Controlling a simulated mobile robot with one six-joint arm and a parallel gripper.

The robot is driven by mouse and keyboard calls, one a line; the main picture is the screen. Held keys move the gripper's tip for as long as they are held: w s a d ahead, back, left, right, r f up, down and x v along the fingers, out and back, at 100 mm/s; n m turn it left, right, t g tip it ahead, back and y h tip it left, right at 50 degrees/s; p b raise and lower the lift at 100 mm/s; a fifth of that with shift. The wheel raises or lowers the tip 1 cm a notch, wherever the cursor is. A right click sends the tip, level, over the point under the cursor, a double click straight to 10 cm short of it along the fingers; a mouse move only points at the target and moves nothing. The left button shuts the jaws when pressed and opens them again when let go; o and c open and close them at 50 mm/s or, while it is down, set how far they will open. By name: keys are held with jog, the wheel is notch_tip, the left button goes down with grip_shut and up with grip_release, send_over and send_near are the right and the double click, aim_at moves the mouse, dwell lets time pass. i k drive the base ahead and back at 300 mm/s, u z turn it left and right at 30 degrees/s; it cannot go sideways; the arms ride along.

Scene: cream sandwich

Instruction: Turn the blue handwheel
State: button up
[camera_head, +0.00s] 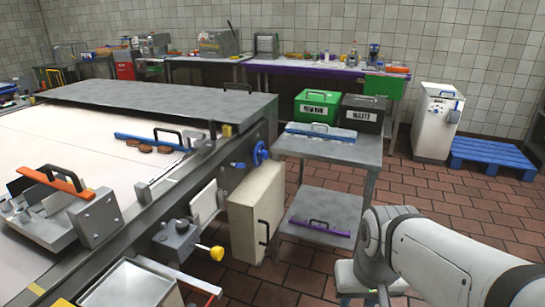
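The blue handwheel (260,153) is on the side of the grey machine, near the right end of its raised cover and just above a beige box. It is small and seen nearly edge-on. My arm reaches in from the lower right, a white link with a grey joint, well apart from the handwheel. My gripper cannot be made out; the arm's end runs to the bottom edge of the picture.
A beige box (256,208) with a black handle and a yellow knob (217,253) stick out below the handwheel. Tiled floor (460,205) is open beyond.

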aim_at(264, 154)
jog(key=z, duration=0.15)
jog(key=i, duration=0.7)
jog(key=u, duration=0.4)
jog(key=i, duration=1.05)
jog(key=u, duration=0.75)
jog(key=k, duration=0.85)
jog(key=u, duration=0.15)
jog(key=i, duration=0.9)
jog(key=z, duration=0.05)
